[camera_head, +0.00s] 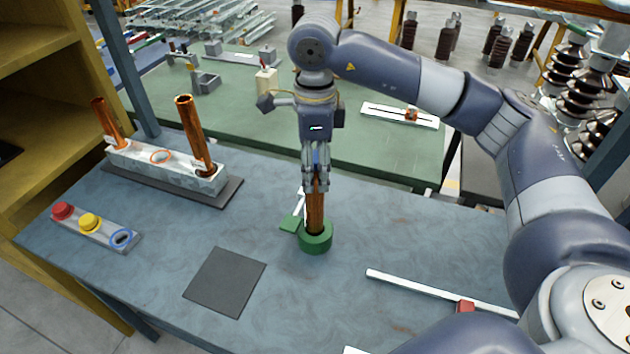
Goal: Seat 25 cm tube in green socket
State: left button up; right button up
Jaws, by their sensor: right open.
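A copper-brown tube (316,212) stands upright in the round green socket (316,239) on the blue-grey table. My right gripper (316,187) is at the tube's upper part, pointing down, with its fingers open around it; the tube's top is hidden by the gripper. Two more copper tubes, a taller one (192,135) and a shorter one (108,124), stand in the grey holder block (150,160) at the left. My left gripper is not in view.
A strip with a red cap (63,211), a yellow cap (90,222) and a blue ring (121,238) lies at the left. A dark square plate (225,282) lies front left. A white bar (420,287) with a red slider lies right. A green table (390,154) stands behind.

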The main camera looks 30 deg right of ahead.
aim_at(314, 152)
jog(key=shift+r+b, duration=0.3)
jog(key=shift+r, duration=1.5)
